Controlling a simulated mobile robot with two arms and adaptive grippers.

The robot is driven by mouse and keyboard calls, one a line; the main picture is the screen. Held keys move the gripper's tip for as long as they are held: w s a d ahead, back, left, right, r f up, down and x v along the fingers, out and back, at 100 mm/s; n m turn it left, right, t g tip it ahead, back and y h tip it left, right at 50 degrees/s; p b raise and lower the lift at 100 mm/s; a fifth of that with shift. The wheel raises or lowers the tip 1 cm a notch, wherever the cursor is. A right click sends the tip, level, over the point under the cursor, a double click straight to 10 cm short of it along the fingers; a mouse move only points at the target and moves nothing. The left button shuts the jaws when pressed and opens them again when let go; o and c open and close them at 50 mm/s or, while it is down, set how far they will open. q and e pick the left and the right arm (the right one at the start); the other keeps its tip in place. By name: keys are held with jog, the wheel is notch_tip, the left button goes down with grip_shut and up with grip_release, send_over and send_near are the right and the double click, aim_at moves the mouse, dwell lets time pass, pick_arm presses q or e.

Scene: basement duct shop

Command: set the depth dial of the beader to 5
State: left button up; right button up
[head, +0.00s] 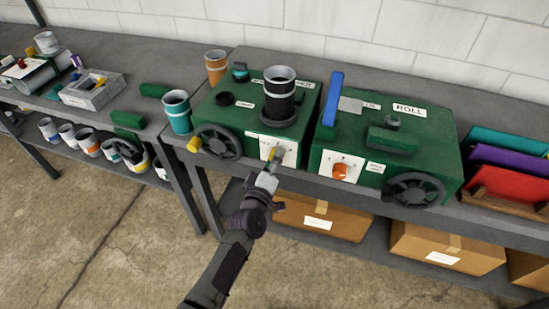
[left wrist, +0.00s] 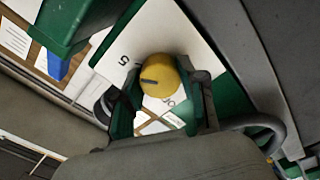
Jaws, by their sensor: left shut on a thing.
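A yellow dial (left wrist: 160,75) with a dark pointer line sits on a white scale plate (left wrist: 180,30) in the left wrist view. The line lies on the dial's left part, and a printed 5 is on the plate left of the dial. Other marks are partly hidden. My left gripper (head: 273,159) is shut on this dial, with its fingers on both sides; they show in the left wrist view (left wrist: 165,103). The dial is on the front of the left green machine (head: 222,115), whose top label is partly hidden by a black cylinder. My right gripper is not in view.
The right green machine (head: 400,145), labelled ROLL, has an orange dial (head: 341,171), a blue-handled tool (head: 334,98) on top and a handwheel (head: 415,190). A teal cup (head: 177,112) and an orange cup (head: 216,67) stand left. Boxes (head: 322,217) fill the lower shelf.

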pick_arm(q)
jog(key=shift+f+m, duration=0.15)
jog(key=shift+m, duration=0.15)
dwell(0.4)
jog(key=o, duration=1.1)
jog(key=shift+o, duration=0.2)
jog(key=shift+s, duration=0.1)
jog(key=v, duration=1.2)
